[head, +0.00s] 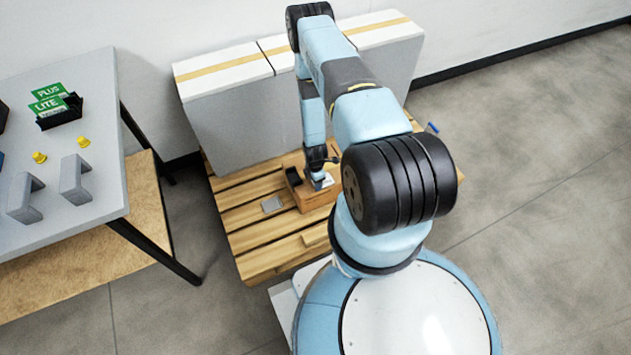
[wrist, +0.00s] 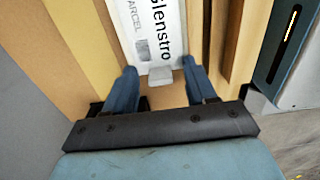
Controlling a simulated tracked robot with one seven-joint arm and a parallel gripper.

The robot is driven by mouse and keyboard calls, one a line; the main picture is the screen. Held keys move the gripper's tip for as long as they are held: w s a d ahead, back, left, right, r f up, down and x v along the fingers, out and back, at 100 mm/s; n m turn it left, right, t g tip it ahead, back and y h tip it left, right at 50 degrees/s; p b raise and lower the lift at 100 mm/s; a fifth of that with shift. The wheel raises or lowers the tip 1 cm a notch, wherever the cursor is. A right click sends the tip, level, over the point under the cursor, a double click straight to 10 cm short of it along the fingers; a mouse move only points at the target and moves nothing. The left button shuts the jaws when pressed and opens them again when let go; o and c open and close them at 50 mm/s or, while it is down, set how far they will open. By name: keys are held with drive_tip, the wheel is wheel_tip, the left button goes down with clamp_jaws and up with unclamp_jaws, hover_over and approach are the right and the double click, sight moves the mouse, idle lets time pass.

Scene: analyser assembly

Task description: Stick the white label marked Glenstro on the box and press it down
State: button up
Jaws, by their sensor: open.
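The white label marked Glenstro (wrist: 155,30) lies flat on a tan surface, just beyond my fingertips in the wrist view. A small grey tab (wrist: 160,77) at its near edge sits between the fingers. My gripper (wrist: 161,78) is open, with a blue finger on either side of the tab and a gap to each. In the head view my gripper (head: 318,184) is low over the brown box (head: 312,202) on the pallet. A bit of white (head: 328,182) shows beside it there. The label's far end is cut off in the wrist view.
The slatted pallet (head: 250,240) also carries a grey plate (head: 272,204) left of the box and large grey cartons (head: 235,125) behind. A black holder (head: 293,178) stands at the box's left. The grey table (head: 95,190) stands left, with green packs (head: 48,98) and grey brackets.

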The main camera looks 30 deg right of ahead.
drive_tip(key=shift+r, duration=0.1)
drive_tip(key=shift+r, duration=3.45)
drive_tip(key=shift+c, duration=0.3)
